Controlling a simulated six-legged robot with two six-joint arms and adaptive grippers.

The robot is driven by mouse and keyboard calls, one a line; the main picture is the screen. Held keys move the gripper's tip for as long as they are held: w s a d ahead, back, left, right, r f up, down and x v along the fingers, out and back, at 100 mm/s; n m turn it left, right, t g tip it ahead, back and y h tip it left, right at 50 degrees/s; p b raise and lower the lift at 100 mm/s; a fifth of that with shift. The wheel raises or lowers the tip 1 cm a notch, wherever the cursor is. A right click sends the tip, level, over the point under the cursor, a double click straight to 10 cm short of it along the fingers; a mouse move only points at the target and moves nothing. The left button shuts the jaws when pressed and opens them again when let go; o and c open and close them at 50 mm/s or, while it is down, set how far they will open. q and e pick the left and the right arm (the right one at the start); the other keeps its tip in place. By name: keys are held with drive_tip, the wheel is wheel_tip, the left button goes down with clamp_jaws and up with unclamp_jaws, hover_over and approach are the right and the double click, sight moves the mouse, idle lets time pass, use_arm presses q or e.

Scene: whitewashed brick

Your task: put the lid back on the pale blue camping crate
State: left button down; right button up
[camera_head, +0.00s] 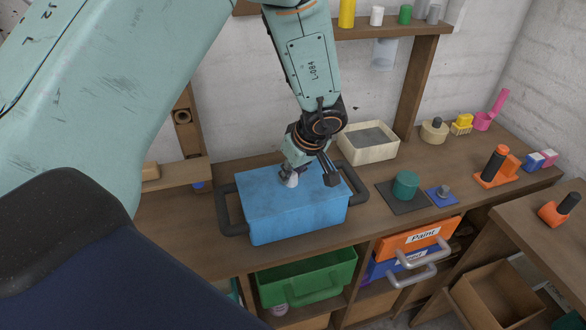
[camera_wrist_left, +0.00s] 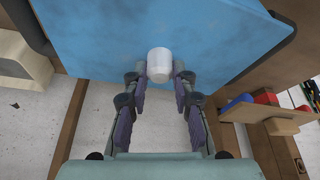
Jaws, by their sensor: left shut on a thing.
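The pale blue camping crate (camera_head: 300,222) stands on the wooden bench, with a dark handle at each side. Its flat blue lid (camera_head: 262,188) lies over the top of the crate; I cannot tell whether it is fully seated. A white knob (camera_head: 292,181) stands up from the lid. My left gripper (camera_head: 293,174) reaches down from above and is shut on this knob. In the left wrist view the knob (camera_wrist_left: 159,62) sits between the fingertips, with the blue lid (camera_wrist_left: 225,40) behind it. My right gripper is not in view.
A cream box (camera_head: 368,152) stands behind the crate to the right. A green cylinder (camera_head: 405,184) on a dark mat and several small tools sit further right. Below the bench are a green bin (camera_head: 310,280) and an orange drawer (camera_head: 412,238). Bench left of the crate is clear.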

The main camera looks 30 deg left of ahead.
use_arm(q)
drive_tip(key=shift+w, duration=0.1)
drive_tip(key=shift+r+p, duration=0.3)
drive_tip(key=shift+p, duration=0.55)
idle(0.5)
drive_tip(key=shift+f+p, duration=0.2)
drive_tip(key=shift+p, duration=1.6)
idle(1.9)
idle(0.3)
drive_tip(key=c, duration=1)
unclamp_jaws()
drive_tip(key=o, duration=0.5)
